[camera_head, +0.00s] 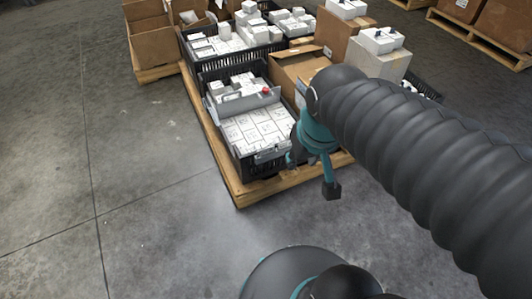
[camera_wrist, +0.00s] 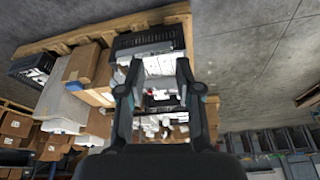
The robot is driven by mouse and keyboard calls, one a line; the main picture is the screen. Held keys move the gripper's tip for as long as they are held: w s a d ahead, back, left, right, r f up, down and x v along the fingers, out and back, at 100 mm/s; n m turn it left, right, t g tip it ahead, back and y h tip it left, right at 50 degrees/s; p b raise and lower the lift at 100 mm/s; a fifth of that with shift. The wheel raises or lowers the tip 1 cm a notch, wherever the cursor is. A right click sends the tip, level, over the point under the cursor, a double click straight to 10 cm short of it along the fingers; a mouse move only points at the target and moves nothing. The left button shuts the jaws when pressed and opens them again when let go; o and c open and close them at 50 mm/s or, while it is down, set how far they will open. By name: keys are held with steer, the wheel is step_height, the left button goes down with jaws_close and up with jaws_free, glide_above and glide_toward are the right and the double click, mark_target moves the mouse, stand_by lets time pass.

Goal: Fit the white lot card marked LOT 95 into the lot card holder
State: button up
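My gripper (camera_head: 312,174) hangs at the front right corner of a black crate, its two fingers apart. In the wrist view the fingers of my gripper (camera_wrist: 160,66) stand wide on either side of the crate, with nothing clearly held between them. The black crate (camera_head: 250,166) is filled with white boxes (camera_head: 258,128). A small pale grey piece (camera_head: 270,154) sits at its front rim; I cannot tell whether it is the lot card holder. No card marked LOT 95 can be read in either view.
A grey bar (camera_head: 240,103) with a red spot (camera_head: 266,90) lies across the crate's boxes. The crate stands on a wooden pallet (camera_head: 240,194) with an open cardboard box (camera_head: 296,72) and another crate (camera_head: 206,60) of white goods. The concrete floor in front is clear.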

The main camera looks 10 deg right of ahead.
steer(key=w+a+f+n+g+h+p, duration=0.1)
steer(key=w+a+f+n+g+h, duration=0.2)
steer(key=w+f, duration=0.65)
steer(key=n+h, duration=0.1)
steer(key=n, duration=1.6)
glide_toward(266, 149)
steer(key=shift+t+h, duration=0.3)
steer(key=x, duration=0.4)
steer(key=shift+s+d+f, duration=0.1)
steer(key=shift+s+f, duration=0.2)
steer(key=shift+f, duration=0.05)
steer(key=shift+w+a+x, duration=0.1)
steer(key=shift+x, duration=1.25)
steer(key=shift+w+a+x, duration=0.15)
steer(key=shift+x, duration=1.2)
steer(key=shift+f, duration=0.1)
steer(key=shift+c, duration=0.2)
jaws_close()
